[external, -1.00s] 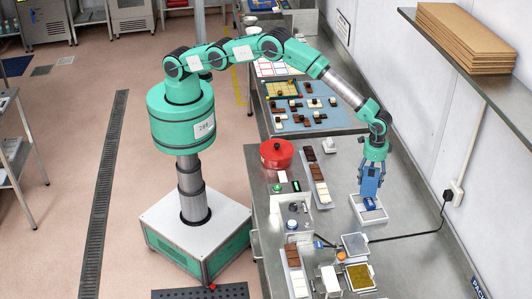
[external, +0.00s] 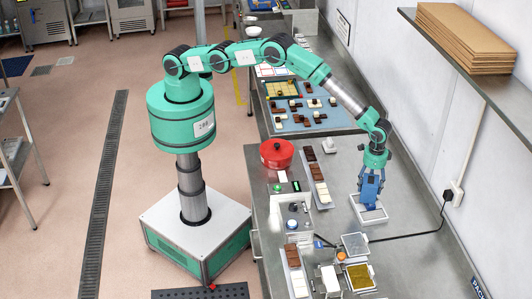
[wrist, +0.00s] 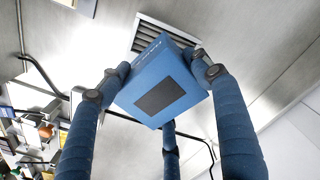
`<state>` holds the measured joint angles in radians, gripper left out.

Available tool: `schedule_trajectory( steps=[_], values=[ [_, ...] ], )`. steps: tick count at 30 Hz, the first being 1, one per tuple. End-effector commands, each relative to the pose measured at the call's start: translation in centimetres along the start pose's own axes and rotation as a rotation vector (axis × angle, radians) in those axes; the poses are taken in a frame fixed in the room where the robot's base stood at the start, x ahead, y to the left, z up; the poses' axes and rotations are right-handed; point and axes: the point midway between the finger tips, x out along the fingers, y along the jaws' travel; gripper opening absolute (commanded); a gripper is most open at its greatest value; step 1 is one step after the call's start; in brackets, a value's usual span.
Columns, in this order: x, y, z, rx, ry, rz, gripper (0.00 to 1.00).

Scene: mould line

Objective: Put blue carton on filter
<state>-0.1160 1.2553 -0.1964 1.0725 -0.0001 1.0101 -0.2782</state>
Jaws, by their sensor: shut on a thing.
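My gripper (external: 370,198) is low over a white tray (external: 374,218) on the right part of the bench. In the wrist view its blue fingers are closed around a blue carton (wrist: 160,97) with a dark rectangle on its face. The carton sits over a slatted grey panel (wrist: 150,38), partly hidden by it. I cannot tell whether the carton touches the tray. In the external view the fingers mostly hide the carton. A yellow square pad (external: 360,277) at the front may be the filter; its label is not readable.
Near the front are a pale square plate (external: 355,245), an orange round item (external: 341,255) and a white block (external: 330,279). A red pot (external: 277,154) stands left. A black cable (external: 410,236) crosses the bench to the wall, beneath a shelf (external: 470,78).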

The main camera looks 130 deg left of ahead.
Motion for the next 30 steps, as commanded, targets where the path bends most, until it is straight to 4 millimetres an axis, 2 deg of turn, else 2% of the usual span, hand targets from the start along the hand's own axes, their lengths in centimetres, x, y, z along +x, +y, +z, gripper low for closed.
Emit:
schedule_trajectory(
  steps=[1, 3, 4, 18, 26, 30],
  values=[
    [0.1, 0.0, 0.0, 0.000, 0.000, 0.000, 0.68],
    [0.1, 0.0, 0.0, 0.000, 0.000, 0.000, 0.82],
    [0.1, 0.0, 0.0, 0.000, 0.000, 0.000, 0.83],
    [-0.4, 0.0, 0.0, 0.000, 0.000, 0.000, 0.83],
    [-2.8, 0.0, -0.1, 0.000, 0.002, 0.001, 0.83],
    [-5.1, 0.0, -0.1, 0.000, 0.003, 0.001, 0.83]
  ],
)
